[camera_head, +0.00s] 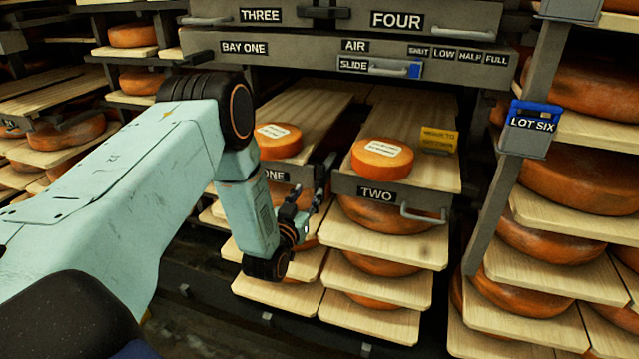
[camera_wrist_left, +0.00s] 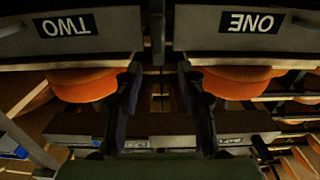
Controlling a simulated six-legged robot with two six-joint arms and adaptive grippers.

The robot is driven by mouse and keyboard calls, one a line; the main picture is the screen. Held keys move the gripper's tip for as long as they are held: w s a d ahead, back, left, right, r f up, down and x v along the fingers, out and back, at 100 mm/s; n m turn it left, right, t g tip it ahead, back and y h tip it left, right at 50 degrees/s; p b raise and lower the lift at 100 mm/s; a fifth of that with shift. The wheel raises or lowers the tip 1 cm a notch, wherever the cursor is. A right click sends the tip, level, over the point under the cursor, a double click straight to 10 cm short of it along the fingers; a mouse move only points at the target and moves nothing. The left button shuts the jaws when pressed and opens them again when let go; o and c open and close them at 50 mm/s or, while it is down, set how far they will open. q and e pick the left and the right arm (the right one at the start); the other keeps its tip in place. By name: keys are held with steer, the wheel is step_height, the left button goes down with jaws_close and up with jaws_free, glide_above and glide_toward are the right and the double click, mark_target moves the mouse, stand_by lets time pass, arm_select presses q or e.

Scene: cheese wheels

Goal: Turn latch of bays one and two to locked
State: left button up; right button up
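The front panels of bay one (camera_head: 272,175) and bay two (camera_head: 388,202) stand side by side, each with a board and an orange cheese wheel behind it. In the left wrist view, which is upside down, panel TWO (camera_wrist_left: 108,42) is left and panel ONE (camera_wrist_left: 205,40) right. A narrow dark upright part, possibly the latch (camera_wrist_left: 157,45), shows in the gap between them; its setting cannot be told. My left gripper (camera_head: 308,204) is in front of this gap. Its fingers (camera_wrist_left: 160,88) are apart, with nothing between them that I can see held. My right gripper is out of view.
Above is a grey panel (camera_head: 310,50) marked BAY ONE, AIR and SLIDE, with a blue slider (camera_head: 415,70). Bay two has a handle (camera_head: 424,216) and a yellow card (camera_head: 438,140). A post with a blue LOT SIX tag (camera_head: 530,125) stands right. Cheese shelves surround the bays.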

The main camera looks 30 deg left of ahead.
mark_target(317, 183)
arm_select(q)
steer(key=x, duration=0.1)
steer(key=b+x, duration=0.1)
steer(key=x, duration=0.3)
steer(key=shift+w+d+b, duration=0.2)
steer(key=shift+w+b, duration=0.05)
steer(key=shift+b, duration=0.05)
steer(key=shift+w+a+f, duration=0.1)
steer(key=shift+w+a, duration=0.3)
steer(key=shift+w, duration=0.1)
steer(key=shift+w+d, duration=0.2)
steer(key=shift+a, duration=0.15)
steer(key=c, duration=0.4)
jaws_close()
